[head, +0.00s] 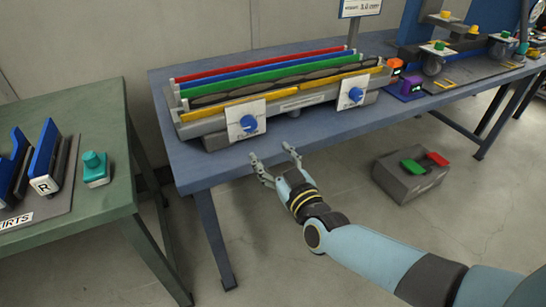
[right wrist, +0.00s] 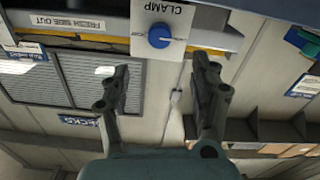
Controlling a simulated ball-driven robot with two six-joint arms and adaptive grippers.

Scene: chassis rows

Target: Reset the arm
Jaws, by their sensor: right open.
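My right gripper (head: 271,152) is open and empty, in front of the near edge of the blue table (head: 190,152) in the head view. Its arm reaches in from the lower right. In the right wrist view the two dark fingers of my right gripper (right wrist: 161,65) stand apart with nothing between them. A white plate marked CLAMP with a blue knob (right wrist: 159,36) shows upside down beyond the fingertips, apart from them. My left gripper is not in view.
On the blue table a grey fixture (head: 300,101) holds coloured strips, with blue knobs (head: 249,123) (head: 355,94) on white plates. A grey box (head: 409,180) with green and red pedals is on the floor. A green table (head: 105,125) stands left. Floor below the gripper is clear.

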